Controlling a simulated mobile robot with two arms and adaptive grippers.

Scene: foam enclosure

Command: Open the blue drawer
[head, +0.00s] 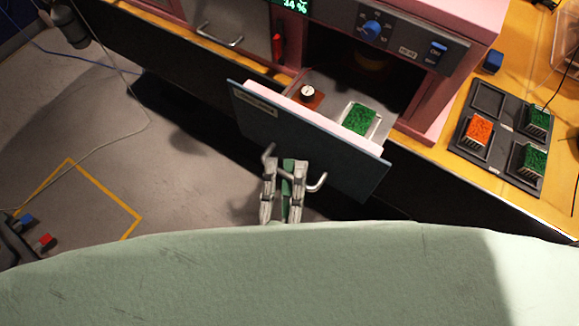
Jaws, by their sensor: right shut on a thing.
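The blue drawer (330,153) has a dark blue-grey front with a small label and stands pulled out from the pink cabinet. Its inside shows from above, with a green block in a light tray (360,120) and a small round white dial on an orange base (307,94). The drawer's grey bar handle (318,184) is on the outer face. My right gripper (284,165) is at the handle and shut on it; its fingers hide the handle's middle. My left gripper is not in view.
A dark tray (484,162) with green and orange blocks sits on the yellow counter at right. A pink unit with a blue knob (372,28) stands behind the drawer. Grey floor with yellow tape (108,190) is open at left. A cable crosses the floor.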

